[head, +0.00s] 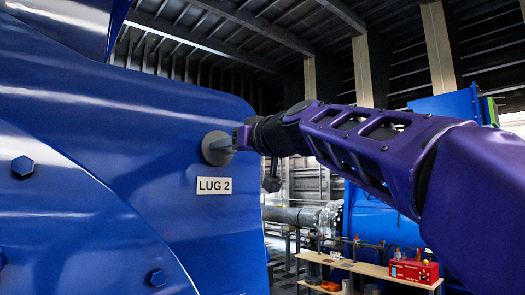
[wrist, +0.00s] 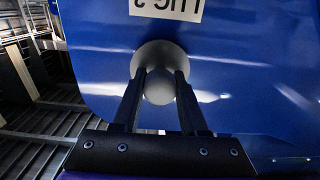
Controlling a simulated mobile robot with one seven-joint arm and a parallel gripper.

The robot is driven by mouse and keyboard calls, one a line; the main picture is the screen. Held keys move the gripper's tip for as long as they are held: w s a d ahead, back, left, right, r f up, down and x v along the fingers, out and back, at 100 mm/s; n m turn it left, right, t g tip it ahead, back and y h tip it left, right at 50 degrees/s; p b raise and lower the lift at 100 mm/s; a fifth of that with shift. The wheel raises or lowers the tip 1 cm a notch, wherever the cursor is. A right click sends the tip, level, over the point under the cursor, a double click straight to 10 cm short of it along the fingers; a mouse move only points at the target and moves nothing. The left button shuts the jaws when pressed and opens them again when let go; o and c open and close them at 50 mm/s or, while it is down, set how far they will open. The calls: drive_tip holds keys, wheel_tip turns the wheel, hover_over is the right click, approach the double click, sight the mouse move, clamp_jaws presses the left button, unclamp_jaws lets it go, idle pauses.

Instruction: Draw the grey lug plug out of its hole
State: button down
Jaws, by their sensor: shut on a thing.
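The grey lug plug (head: 214,150) shows in the head view as a round disc at the blue motor housing, just above the LUG 2 label (head: 214,187). In the wrist view the plug (wrist: 160,54) is a grey disc with a rounded knob in front of it. My gripper (head: 235,139) reaches in from the right in the head view. In the wrist view my gripper (wrist: 161,76) has one finger on each side of the knob and is shut on it. The disc appears to lie against the blue face. The hole is hidden behind it.
The blue housing (head: 100,130) fills the left of the head view, with hex bolts (head: 22,166) on its face. A wooden bench (head: 370,268) with a red box (head: 413,270) stands at the lower right. Open space lies between the housing and the bench.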

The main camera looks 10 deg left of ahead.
drive_tip(key=b+v, duration=0.5)
drive_tip(key=v, duration=0.4)
idle(1.0)
drive_tip(key=shift+s+r, duration=0.1)
drive_tip(key=shift+s, duration=0.05)
